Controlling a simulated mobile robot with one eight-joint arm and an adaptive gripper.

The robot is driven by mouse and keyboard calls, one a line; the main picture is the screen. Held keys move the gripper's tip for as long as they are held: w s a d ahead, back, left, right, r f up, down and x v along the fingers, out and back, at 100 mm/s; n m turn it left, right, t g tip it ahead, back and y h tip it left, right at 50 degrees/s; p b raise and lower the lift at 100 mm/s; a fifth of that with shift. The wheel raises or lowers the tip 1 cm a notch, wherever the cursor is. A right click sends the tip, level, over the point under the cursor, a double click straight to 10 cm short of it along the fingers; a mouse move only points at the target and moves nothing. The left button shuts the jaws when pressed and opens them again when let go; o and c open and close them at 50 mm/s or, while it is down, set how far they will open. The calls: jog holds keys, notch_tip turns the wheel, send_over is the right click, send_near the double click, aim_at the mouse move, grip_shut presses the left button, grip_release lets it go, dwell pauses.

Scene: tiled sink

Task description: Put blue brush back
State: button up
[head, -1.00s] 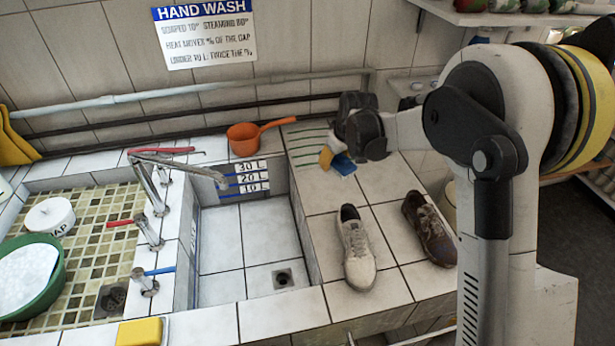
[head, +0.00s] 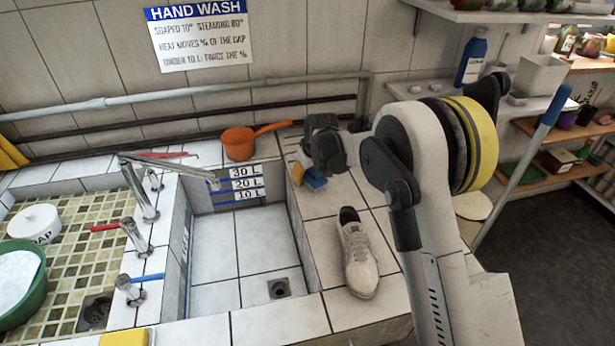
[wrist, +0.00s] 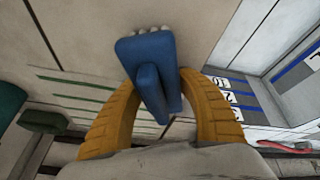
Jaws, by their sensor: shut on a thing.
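The blue brush (wrist: 145,48) is held between the yellow fingers of my gripper (wrist: 156,85) in the wrist view. Its blue body and handle show, with pale bristles at the far edge. In the head view the brush (head: 315,180) shows as a small blue shape under my gripper (head: 304,174), over the tiled ledge right of the sink basin, near its back. I cannot tell whether the brush touches the tiles. Green stripes (wrist: 80,98) on the tiles lie left of the brush in the wrist view; in the head view my gripper largely hides that area.
A white shoe (head: 357,252) stands on the ledge in front of my gripper. An orange dipper (head: 239,144) sits behind the basin (head: 238,240). Pipes (head: 180,97) run along the back wall. A shelf with a blue bottle (head: 472,56) is at right.

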aim_at(313, 179)
jog(key=shift+f, duration=0.3)
jog(key=o, duration=1.4)
jog(key=shift+d, duration=0.1)
jog(key=shift+c, duration=0.2)
jog(key=shift+s, duration=0.1)
jog(key=shift+r, duration=0.45)
jog(key=p+v, duration=0.4)
jog(key=v, duration=0.7)
jog(key=shift+s+r, duration=0.2)
jog(key=shift+r, duration=0.15)
